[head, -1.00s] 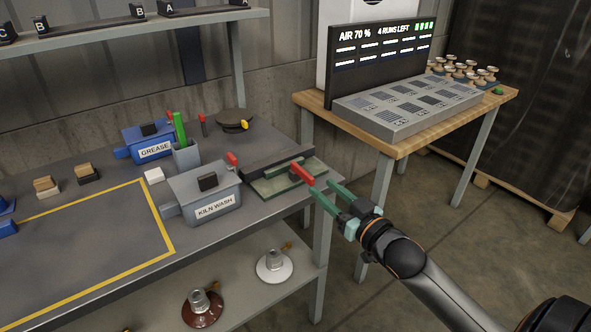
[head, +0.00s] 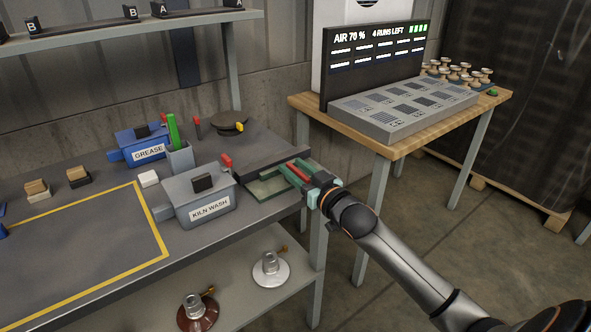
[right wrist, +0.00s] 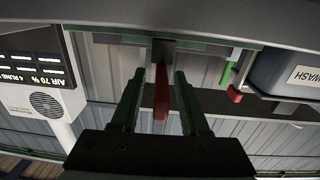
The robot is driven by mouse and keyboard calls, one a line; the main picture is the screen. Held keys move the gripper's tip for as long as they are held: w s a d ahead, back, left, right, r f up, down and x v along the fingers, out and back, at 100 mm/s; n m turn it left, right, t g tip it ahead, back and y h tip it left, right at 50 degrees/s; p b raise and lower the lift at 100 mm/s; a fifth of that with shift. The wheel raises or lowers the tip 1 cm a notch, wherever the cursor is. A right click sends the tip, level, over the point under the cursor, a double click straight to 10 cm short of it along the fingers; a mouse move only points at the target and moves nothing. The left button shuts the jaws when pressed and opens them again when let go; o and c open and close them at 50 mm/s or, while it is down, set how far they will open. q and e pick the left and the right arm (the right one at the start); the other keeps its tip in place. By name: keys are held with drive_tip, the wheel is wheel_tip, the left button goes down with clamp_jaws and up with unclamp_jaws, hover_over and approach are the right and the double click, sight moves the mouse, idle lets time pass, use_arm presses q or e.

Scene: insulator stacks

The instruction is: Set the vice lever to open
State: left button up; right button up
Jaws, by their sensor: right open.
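The vice (head: 262,187) is a dark and green device at the right front corner of the grey workbench. Its lever (head: 298,171) is red and points out toward my right arm. In the right wrist view the red lever (right wrist: 161,98) stands between the two fingers. My right gripper (head: 293,172) is open, with its green fingers on either side of the lever; in the right wrist view (right wrist: 161,85) gaps show between the lever and both fingers. My left gripper is not in view.
A grey KILN WASH box (head: 200,197) with a red-tipped handle stands just left of the vice. A blue GREASE box (head: 146,147) is behind it. A wooden table (head: 395,149) with a grey panel (head: 405,108) and a screen stands at right.

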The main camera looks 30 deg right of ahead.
clamp_jaws()
idle(0.3)
idle(1.1)
